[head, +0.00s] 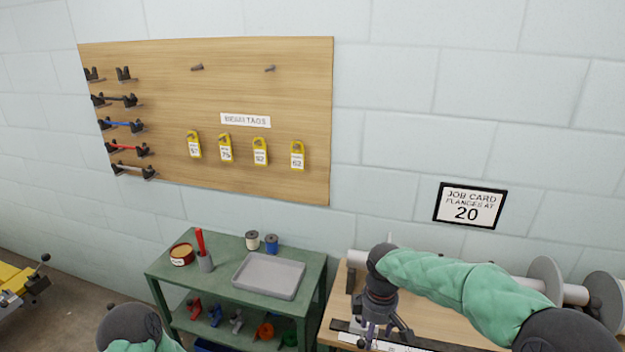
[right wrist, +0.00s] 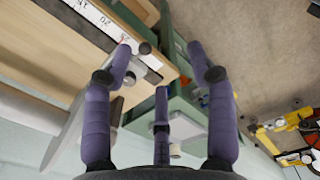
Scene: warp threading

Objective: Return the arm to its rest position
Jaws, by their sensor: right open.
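My right arm in its green sleeve reaches in from the right in the head view. My right gripper (head: 378,332) points down over the near left part of the wooden bench (head: 340,310), above a ruler strip (head: 350,338). In the right wrist view its purple fingers (right wrist: 160,62) are spread apart with nothing between them. The ruler (right wrist: 100,18) and the bench edge lie beyond the fingers. Part of my left arm (head: 135,328) shows at the bottom left of the head view; the left gripper is out of the picture.
A green cart (head: 165,268) with a grey tray (head: 268,275) stands left of the bench. A roller with pale flanges (head: 545,278) lies at the bench's back right, partly behind my arm. A pegboard (head: 225,90) and job card (head: 470,205) hang on the wall.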

